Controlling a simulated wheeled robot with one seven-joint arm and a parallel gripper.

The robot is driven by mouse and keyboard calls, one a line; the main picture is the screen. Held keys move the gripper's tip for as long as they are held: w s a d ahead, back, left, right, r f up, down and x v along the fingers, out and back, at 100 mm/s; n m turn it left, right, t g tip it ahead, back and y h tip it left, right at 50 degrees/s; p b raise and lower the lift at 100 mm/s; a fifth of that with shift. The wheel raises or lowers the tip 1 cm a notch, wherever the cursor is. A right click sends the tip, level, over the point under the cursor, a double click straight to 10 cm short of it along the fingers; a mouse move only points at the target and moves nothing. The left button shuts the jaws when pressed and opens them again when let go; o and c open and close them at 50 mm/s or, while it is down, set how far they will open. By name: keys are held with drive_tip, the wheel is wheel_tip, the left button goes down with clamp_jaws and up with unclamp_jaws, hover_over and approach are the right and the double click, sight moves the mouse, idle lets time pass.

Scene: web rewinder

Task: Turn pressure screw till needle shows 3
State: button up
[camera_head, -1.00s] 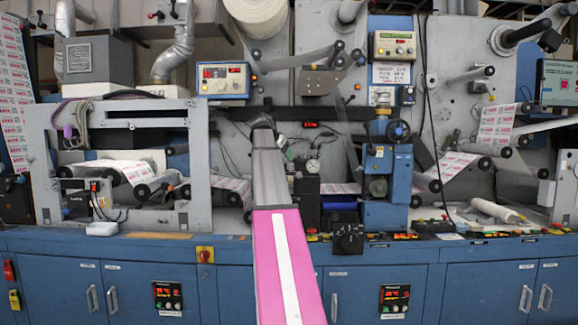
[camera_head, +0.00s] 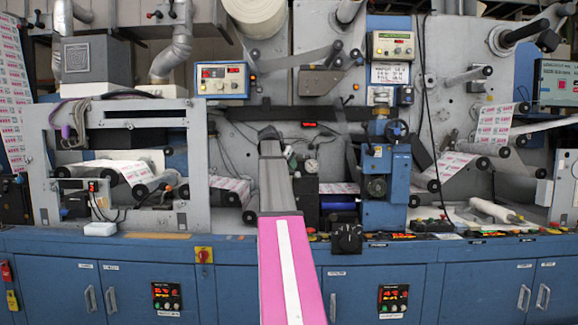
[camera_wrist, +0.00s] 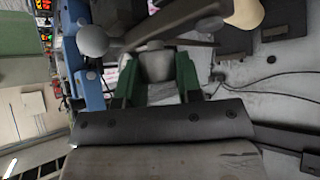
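In the head view a small round white gauge (camera_head: 311,166) sits on the machine, right of my arm's far end; its needle and numbers are too small to read. In the wrist view the two green fingers of my gripper (camera_wrist: 156,76) stand apart. A rounded grey knob-like piece (camera_wrist: 156,65) lies between them, perhaps the pressure screw; I cannot tell if both fingers press on it. In the head view my arm hides most of my gripper, and I cannot make out the screw there.
A black dial box (camera_head: 347,238) stands on the front ledge. A blue unit with a handwheel (camera_head: 396,129) stands right of the gauge.

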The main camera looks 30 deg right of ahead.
idle(0.3)
drive_tip(key=m+g, duration=0.3)
drive_tip(key=m, duration=0.1)
drive_tip(key=shift+w+m+g, duration=0.2)
drive_tip(key=shift+m+g, duration=0.1)
drive_tip(key=shift+g, duration=0.1)
drive_tip(key=shift+s+m+g, duration=0.1)
drive_tip(key=shift+m+g, duration=1.3)
drive_tip(key=shift+m, duration=0.5)
drive_tip(key=shift+y, duration=0.3)
drive_tip(key=o, duration=0.9)
drive_tip(key=shift+o, duration=0.2)
drive_tip(key=v, duration=1)
drive_tip(key=shift+w+a+r, duration=0.2)
drive_tip(key=shift+a, duration=0.05)
